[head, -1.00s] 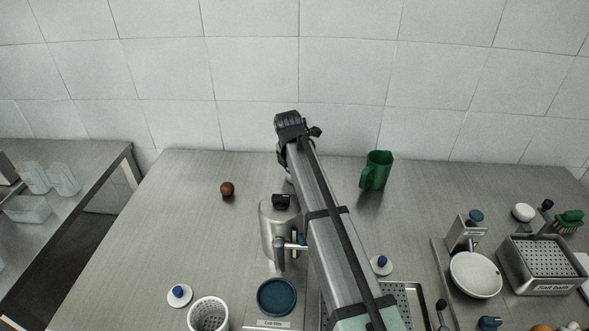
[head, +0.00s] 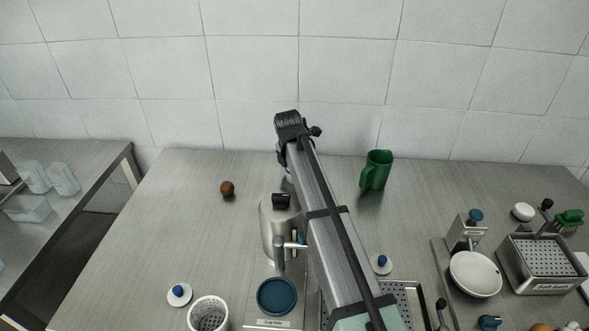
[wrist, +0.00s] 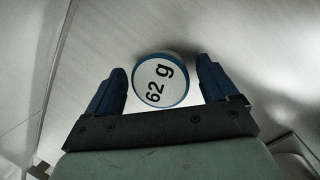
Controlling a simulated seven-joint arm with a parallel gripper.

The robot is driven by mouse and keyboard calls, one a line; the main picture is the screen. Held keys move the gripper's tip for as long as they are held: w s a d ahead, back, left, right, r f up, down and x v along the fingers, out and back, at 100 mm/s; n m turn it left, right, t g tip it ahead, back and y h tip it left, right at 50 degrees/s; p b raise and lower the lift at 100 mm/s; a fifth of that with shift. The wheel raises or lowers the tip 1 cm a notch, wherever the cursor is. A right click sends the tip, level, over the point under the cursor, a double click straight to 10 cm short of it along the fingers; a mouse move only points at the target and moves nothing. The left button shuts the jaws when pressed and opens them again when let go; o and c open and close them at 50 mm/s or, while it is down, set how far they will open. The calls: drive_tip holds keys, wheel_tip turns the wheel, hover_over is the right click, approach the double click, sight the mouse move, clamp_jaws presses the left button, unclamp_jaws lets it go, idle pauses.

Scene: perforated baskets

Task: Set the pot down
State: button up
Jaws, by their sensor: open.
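A small round pot (wrist: 161,80), with a white top marked "62 g" and a blue rim, lies between the fingers of my gripper (wrist: 163,85) in the wrist view. The blue fingers are open, with a gap on each side of it. The steel surface shows around it; whether its base rests there cannot be told from above. In the head view, my arm hides the gripper and most or all of this pot.
A steel jug (head: 273,228) stands left of my arm, behind a blue round pad (head: 277,297). A green jug (head: 376,170) stands to the right, a brown ball (head: 227,188) to the left. A white perforated basket (head: 208,315) is in front.

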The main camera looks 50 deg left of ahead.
drive_tip(key=v, duration=1.2)
